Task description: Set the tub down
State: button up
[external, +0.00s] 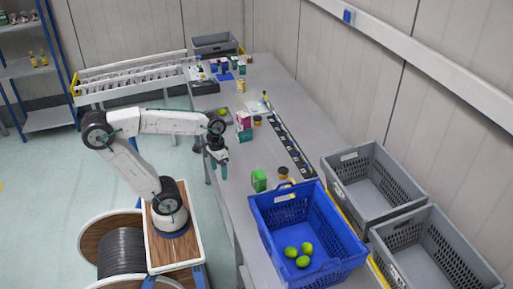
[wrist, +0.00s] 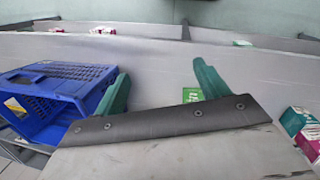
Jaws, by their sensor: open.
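My gripper (external: 219,165) hangs at the table's left edge in the external view, fingers pointing down. In the wrist view its two green fingers (wrist: 162,88) are spread apart, with nothing seen between them in the grip. A small tub with a dark lid (external: 283,173) stands on the table beside the blue crate's back edge. A similar small tub (external: 257,120) stands farther back, next to the pink and teal boxes (external: 243,127). I cannot tell which tub the task means. Both are apart from my gripper.
The blue crate (external: 262,214) holds several green fruits (external: 304,261); it also shows in the wrist view (wrist: 70,72). Grey crates (external: 352,157) line the right side. A dark strip (external: 283,140) lies along the table (external: 235,200).

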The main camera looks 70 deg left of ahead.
jog(key=s+f+m+t+y, duration=0.1)
jog(key=s+m, duration=0.2)
jog(key=s, duration=0.2)
jog(key=shift+s+a+f+t+y, duration=0.3)
jog(key=shift+s+a+f+y, duration=0.05)
jog(key=shift+f+y, duration=0.05)
dwell(0.8)
